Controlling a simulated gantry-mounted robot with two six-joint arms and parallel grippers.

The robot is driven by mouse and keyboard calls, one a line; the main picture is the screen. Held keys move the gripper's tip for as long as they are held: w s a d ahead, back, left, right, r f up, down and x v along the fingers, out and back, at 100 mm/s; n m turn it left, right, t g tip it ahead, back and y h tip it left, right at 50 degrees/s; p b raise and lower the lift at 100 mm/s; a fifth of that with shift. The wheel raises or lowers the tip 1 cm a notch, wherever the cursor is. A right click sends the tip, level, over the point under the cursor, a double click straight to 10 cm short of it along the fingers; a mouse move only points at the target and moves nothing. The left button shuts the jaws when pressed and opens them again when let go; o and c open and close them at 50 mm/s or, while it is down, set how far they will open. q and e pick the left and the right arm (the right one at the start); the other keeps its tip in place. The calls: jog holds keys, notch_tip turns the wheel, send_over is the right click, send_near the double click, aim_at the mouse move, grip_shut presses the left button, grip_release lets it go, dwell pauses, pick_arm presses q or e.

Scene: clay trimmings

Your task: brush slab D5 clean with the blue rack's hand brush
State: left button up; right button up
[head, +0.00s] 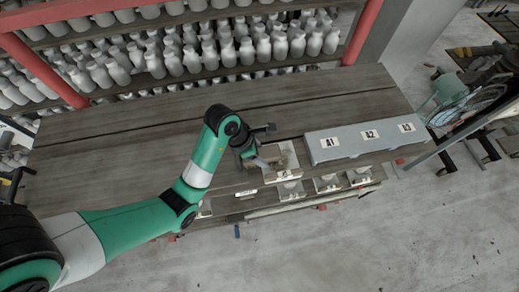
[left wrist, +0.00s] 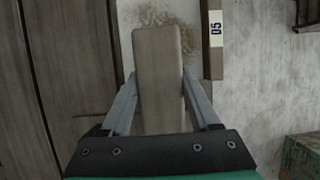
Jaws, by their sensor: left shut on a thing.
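My left gripper (head: 256,161) is shut on a hand brush, whose plain wooden back (left wrist: 158,70) fills the space between the fingers in the left wrist view. The brush points toward slab D5 (left wrist: 192,60), a pale slab with brown crumbs (left wrist: 165,14) near the top of that view. A strip with the label D5 (left wrist: 215,28) runs along its right side. In the head view the slab (head: 289,152) lies near the table's front edge, just right of my gripper. The bristles are hidden under the brush's back, so I cannot tell whether they touch the slab. My right gripper is out of view.
A long grey-blue box (head: 350,149) labelled A1, A2 and A3 stands right of the slab. Several pale pieces sit on a shelf (head: 330,184) below the table edge. Shelves of white bottles (head: 210,57) stand behind. The left tabletop (head: 110,155) is clear.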

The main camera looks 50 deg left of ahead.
pick_arm(q)
jog(key=shift+w+d+f+b, duration=0.15)
jog(key=shift+w+d+b, duration=0.1)
jog(key=shift+w+b, duration=0.35)
jog(key=shift+w+d+f+b, duration=0.1)
jog(key=shift+w+d+b, duration=0.1)
jog(key=shift+w+b, duration=0.35)
jog(key=shift+w+d+r+b, duration=0.1)
jog(key=shift+r+b, duration=0.05)
jog(key=shift+b, duration=0.15)
jog(key=shift+r+p, duration=0.2)
jog(key=shift+p, duration=0.1)
jog(key=shift+s+a+r+p, duration=0.1)
jog(key=shift+s+a+p, duration=0.1)
jog(key=shift+s+p, duration=0.25)
jog(key=shift+s+a+r+p, duration=0.15)
jog(key=shift+s+p, duration=0.2)
jog(key=shift+p, duration=0.2)
jog(key=shift+s+a+p, duration=0.15)
jog(key=shift+s+p, duration=0.2)
jog(key=shift+s+a+f, duration=0.1)
jog(key=shift+s+f, duration=0.05)
jog(key=shift+s, duration=0.05)
jog(key=shift+f, duration=0.1)
jog(key=shift+s+a, duration=0.1)
